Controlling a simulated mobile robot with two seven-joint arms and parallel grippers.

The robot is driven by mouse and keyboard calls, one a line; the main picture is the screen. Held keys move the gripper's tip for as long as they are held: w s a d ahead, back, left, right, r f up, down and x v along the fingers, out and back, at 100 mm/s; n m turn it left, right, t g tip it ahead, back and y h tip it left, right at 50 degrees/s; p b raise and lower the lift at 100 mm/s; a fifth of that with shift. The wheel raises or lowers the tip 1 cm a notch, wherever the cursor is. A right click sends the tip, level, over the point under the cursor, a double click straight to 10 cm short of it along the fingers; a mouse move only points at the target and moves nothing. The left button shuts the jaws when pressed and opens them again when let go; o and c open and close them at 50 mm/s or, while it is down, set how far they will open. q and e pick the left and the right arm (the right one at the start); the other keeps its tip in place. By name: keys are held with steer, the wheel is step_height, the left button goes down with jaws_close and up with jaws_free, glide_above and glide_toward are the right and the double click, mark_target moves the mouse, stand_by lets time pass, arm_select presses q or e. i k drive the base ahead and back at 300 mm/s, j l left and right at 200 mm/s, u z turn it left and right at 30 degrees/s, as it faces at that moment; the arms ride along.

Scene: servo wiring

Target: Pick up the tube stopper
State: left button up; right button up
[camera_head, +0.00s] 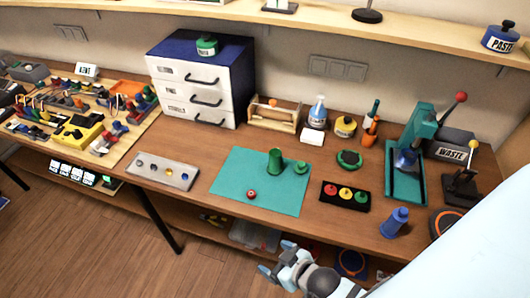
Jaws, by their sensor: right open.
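A green mat (232,178) lies on the workbench with a green tube-like cup (275,161) standing on it. A small green piece with a knob (301,169) sits on the mat just right of the cup, and a small red round piece (251,194) lies nearer its front edge. I cannot tell for certain which is the tube stopper. My right gripper (276,257) is open, in front of the bench edge and below the mat in the picture, apart from these pieces. My left gripper is not in view.
A metal strip (161,172) lies left. A teal press (405,185) and drawer cabinet (202,80) stand behind. A shelf (205,213) runs underneath.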

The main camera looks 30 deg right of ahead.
mark_target(300, 169)
steer(key=z, duration=1.3)
